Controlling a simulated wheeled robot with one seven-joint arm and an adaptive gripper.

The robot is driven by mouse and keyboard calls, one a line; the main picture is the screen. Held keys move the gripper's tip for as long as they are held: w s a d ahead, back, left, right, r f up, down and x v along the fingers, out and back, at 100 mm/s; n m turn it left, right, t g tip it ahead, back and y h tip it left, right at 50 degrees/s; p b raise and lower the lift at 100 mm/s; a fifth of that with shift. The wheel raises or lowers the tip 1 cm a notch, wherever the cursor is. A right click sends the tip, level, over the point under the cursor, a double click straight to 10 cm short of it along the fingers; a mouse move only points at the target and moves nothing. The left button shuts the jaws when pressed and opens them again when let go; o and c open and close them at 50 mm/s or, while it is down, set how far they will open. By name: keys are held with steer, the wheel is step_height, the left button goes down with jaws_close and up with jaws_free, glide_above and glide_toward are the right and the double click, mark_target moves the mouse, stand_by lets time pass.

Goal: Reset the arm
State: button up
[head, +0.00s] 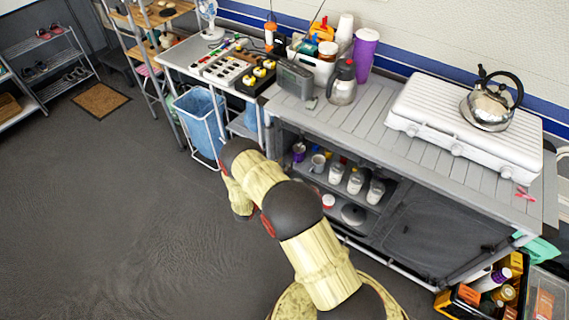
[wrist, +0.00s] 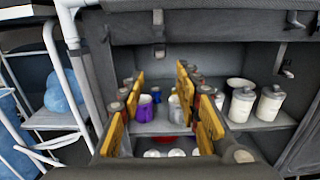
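My arm (head: 315,262) reaches from the bottom of the head view toward the front of the grey kitchen unit. It is bent, with its far end near the left end of the unit. My gripper (wrist: 160,82) shows in the wrist view with its yellow-padded fingers apart and nothing held between them. It faces the open shelves of the unit. A purple mug (wrist: 145,107) and a pale mug (wrist: 175,108) appear beyond the gap between the fingers. In the head view I cannot make out the fingers.
White-lidded jars (head: 356,181) stand on the unit's shelf, also in the wrist view (wrist: 270,102). The countertop (head: 378,135) carries a stove (head: 455,118) with a kettle (head: 490,105). A blue-lined bin (head: 200,122) stands left. The floor (head: 110,220) at left is clear.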

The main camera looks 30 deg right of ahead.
steer(key=shift+f, duration=0.1)
stand_by(0.3)
steer(key=s+d+f+m+g, duration=0.1)
steer(key=s+f+m+g, duration=0.3)
steer(key=s, duration=0.6)
steer(key=s+a+r+m+g+y, duration=0.2)
steer(key=s+r+m+g+y, duration=0.25)
steer(key=s+r+g, duration=0.35)
steer(key=s+a+r+m+t+y, duration=0.2)
steer(key=s+a+r+m+y, duration=0.2)
steer(key=a+r, duration=0.4)
steer(key=s+a+r+m+t+y, duration=0.1)
steer(key=s+a+r+m+y, duration=0.35)
steer(key=r, duration=0.55)
steer(key=s+a+r+m+t+y, duration=0.2)
steer(key=s+a+r+m, duration=0.15)
steer(key=a+r, duration=0.5)
steer(key=s+a+r+m+t, duration=0.1)
steer(key=s+r+t, duration=0.1)
steer(key=r, duration=0.5)
steer(key=s+a+r+m+t+y, duration=0.1)
steer(key=s+a+r+t, duration=0.1)
steer(key=r, duration=0.6)
steer(key=shift+t+y, duration=0.3)
steer(key=shift+t, duration=0.6)
